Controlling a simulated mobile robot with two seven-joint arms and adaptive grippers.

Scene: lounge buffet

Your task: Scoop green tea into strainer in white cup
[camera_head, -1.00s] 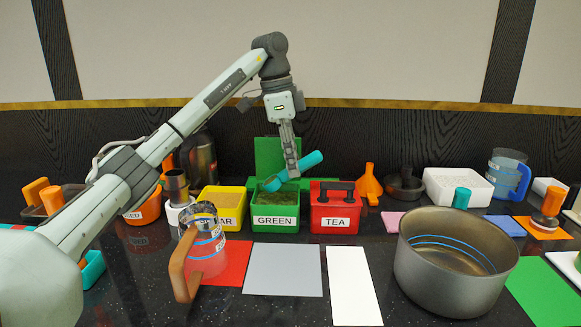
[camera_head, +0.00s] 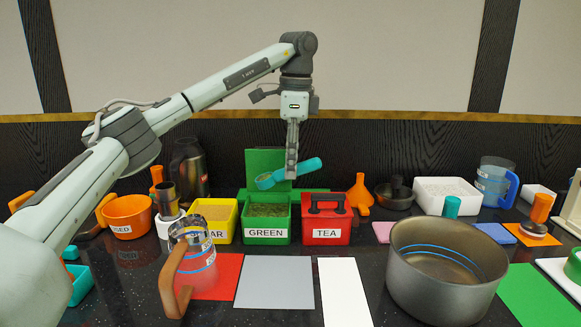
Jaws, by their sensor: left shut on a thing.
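My left gripper (camera_head: 292,172) is shut on the handle of a teal scoop (camera_head: 307,168). The scoop is held tilted above the open green box (camera_head: 266,232) labelled GREEN, with its bowl at the lower left. I cannot tell how much the bowl holds. The box contains dark green tea leaves (camera_head: 266,211). To its left, a white piece (camera_head: 167,226) with a dark, brownish cylinder (camera_head: 164,198) above it stands partly behind the glass pitcher; I cannot tell whether these are the white cup and strainer. My right gripper is not in view.
A red TEA box (camera_head: 325,236) and a yellow box (camera_head: 221,231) flank the green box. A glass pitcher (camera_head: 193,262) with a brown handle stands in front left. A large metal pot (camera_head: 440,290) stands at right. Grey (camera_head: 275,283) and white (camera_head: 346,293) mats lie bare in front.

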